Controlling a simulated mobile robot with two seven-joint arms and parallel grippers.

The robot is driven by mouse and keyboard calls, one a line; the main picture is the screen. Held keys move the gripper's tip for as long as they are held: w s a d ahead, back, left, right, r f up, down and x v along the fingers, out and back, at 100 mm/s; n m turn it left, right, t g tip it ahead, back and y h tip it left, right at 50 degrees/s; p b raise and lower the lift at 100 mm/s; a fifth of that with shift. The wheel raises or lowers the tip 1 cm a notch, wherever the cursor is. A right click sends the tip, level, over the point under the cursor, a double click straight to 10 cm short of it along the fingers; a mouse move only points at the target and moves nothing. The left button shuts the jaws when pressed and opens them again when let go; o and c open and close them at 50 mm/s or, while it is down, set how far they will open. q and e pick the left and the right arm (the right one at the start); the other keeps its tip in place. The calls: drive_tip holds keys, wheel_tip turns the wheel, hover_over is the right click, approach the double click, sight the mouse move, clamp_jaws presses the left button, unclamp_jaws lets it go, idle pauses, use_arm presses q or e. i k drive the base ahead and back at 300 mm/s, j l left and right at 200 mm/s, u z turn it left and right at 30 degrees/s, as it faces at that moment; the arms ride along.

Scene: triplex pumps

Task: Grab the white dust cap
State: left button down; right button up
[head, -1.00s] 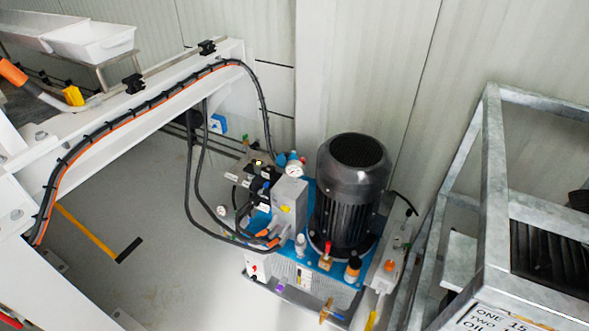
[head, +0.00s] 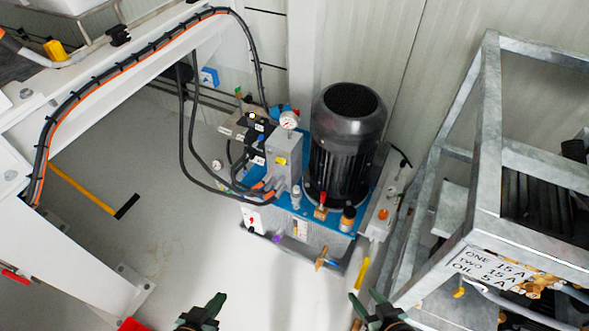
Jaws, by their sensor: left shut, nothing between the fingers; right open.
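I cannot pick out a white dust cap for certain. A small pale cylindrical fitting (head: 296,198) stands at the front of the blue-topped hydraulic unit, too small to identify. My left gripper (head: 212,303) is at the bottom edge, left of centre, with dark green fingers shut and empty. My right gripper (head: 367,299) is at the bottom edge, right of centre, its fingers apart and empty. Both are in front of the hydraulic unit and apart from it. Their arms are mostly cut off by the frame.
The unit carries a black motor (head: 348,135), a gauge (head: 289,120) and looping black hoses (head: 182,135). A grey metal frame (head: 488,130) stands at right. A white beam (head: 110,85) with cables runs at left. Grey floor (head: 190,245) is open in front of the unit.

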sight(296, 193)
drive_tip(key=z, duration=0.4)
drive_tip(key=i+j+z, duration=0.2)
drive_tip(key=z, duration=0.2)
drive_tip(key=i+j+z, duration=0.1)
drive_tip(key=j+z, duration=0.35)
drive_tip(key=i+j+z, duration=0.1)
drive_tip(key=j, duration=0.35)
drive_tip(key=j+z, duration=0.15)
drive_tip(key=j, duration=0.3)
drive_tip(key=i, duration=0.05)
